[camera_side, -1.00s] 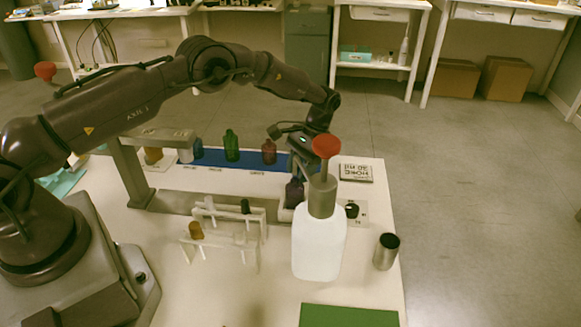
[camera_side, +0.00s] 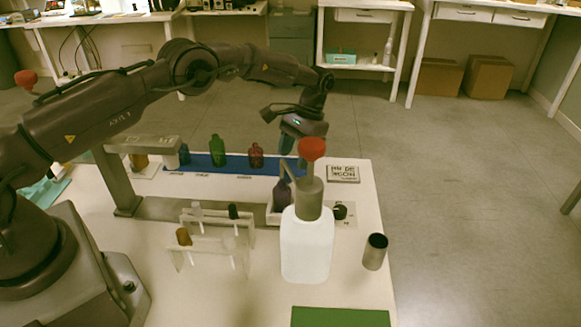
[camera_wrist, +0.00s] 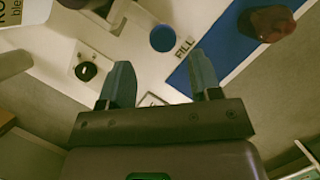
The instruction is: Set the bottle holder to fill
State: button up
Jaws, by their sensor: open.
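The bottle holder (camera_side: 272,216) is a pale box at the right end of a grey rail, with a dark purple bottle (camera_side: 282,194) in it. In the side view the white pump bottle hides its right part. My gripper (camera_wrist: 160,76) is open and empty, pointing down above the right end of the table; its fingertips are partly hidden in the side view. In the wrist view a FILL label (camera_wrist: 185,47) lies beyond the fingers, beside a round blue spot or top (camera_wrist: 163,38). A black knob (camera_side: 340,211) on a white plate also shows in the wrist view (camera_wrist: 86,71).
A large white bottle (camera_side: 306,250) with a red top stands in front. A metal cup (camera_side: 375,252) is at the right and a white tube rack (camera_side: 215,245) at the left. Green and red bottles (camera_side: 217,150) stand behind on a blue strip (camera_side: 200,164).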

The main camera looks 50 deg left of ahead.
jog(key=shift+v, duration=1.35)
jog(key=s+r+t, duration=0.4)
jog(key=s+r, duration=1.1)
jog(key=r, duration=0.2)
jog(key=s+d+r+t, duration=0.1)
jog(key=s+r+t, duration=0.2)
jog(key=s, duration=0.6)
jog(key=s+r+t, duration=0.3)
jog(key=s+r, duration=0.2)
jog(key=s, duration=0.3)
jog(key=shift+s+d, duration=0.35)
